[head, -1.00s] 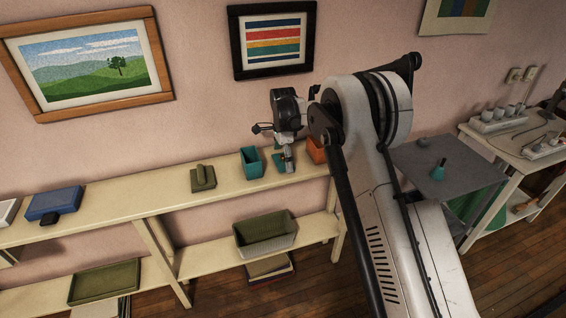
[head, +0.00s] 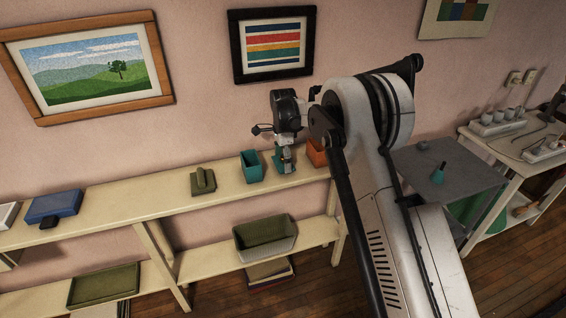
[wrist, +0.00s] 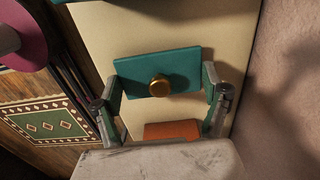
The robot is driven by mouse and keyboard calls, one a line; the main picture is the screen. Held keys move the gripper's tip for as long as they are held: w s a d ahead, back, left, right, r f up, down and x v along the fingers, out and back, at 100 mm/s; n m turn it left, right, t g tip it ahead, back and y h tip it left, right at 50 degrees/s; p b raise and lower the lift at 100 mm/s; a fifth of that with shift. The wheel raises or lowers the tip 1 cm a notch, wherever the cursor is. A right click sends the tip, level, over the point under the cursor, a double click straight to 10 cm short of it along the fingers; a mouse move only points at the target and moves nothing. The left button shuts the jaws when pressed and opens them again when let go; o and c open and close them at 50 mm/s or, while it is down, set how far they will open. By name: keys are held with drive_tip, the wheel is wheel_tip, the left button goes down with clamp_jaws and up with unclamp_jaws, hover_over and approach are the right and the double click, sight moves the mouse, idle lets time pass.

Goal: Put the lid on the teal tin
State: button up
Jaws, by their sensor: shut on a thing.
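The teal lid (wrist: 190,62) is a flat rectangle with a round brass knob (wrist: 159,86). My gripper (wrist: 164,92) is shut on the lid, one finger at each short end. In the head view my gripper (head: 286,160) points down at the upper shelf. I cannot tell whether the lid touches the shelf. The teal tin (head: 251,167) stands open on the shelf just left of my gripper. A teal edge at the top of the wrist view looks like this tin.
An orange tin (head: 317,152) stands close to the right of my gripper. A green object with an upright handle (head: 203,181) is left of the teal tin. The upper shelf (head: 130,204) is clear between it and a blue box (head: 55,205). The wall is close behind.

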wheel_tip(320, 180, up, 3)
drive_tip(key=shift+f, duration=0.1)
wheel_tip(320, 180, up, 7)
hover_over(258, 166)
drive_tip(key=o, duration=0.5)
drive_tip(key=c, duration=1.1)
